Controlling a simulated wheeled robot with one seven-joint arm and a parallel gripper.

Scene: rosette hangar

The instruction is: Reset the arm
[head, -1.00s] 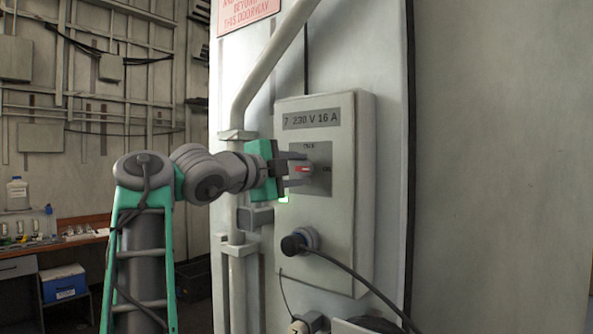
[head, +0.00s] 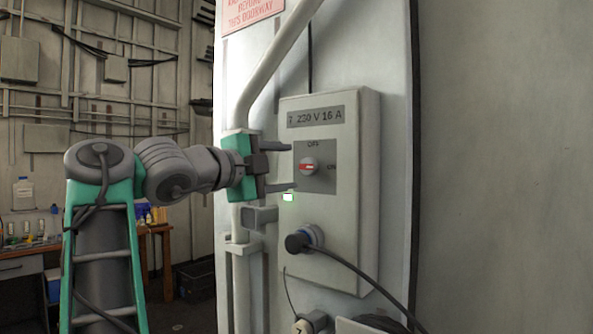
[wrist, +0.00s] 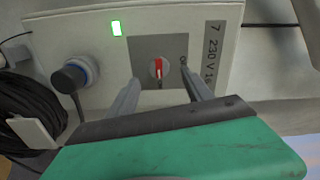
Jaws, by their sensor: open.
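My gripper (head: 292,167) is open and empty, in front of the grey switch box on the wall. In the head view its two fingers point at the box, one above and one below the level of the rotary switch, and stand clear of it. The rotary switch (head: 309,167) has a red and white handle lying level, towards the ON mark. In the wrist view the switch (wrist: 159,69) shows between the two fingers (wrist: 158,85). The switch box (head: 350,210) is labelled 7 230 V 16 A, and its small green light (head: 288,197) is lit.
A plug (head: 298,242) with a black cable sits in the box's lower socket. A pipe (head: 240,285) runs up the wall left of the box. A bench (head: 30,265) stands far left. Bare wall (head: 500,170) lies to the right.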

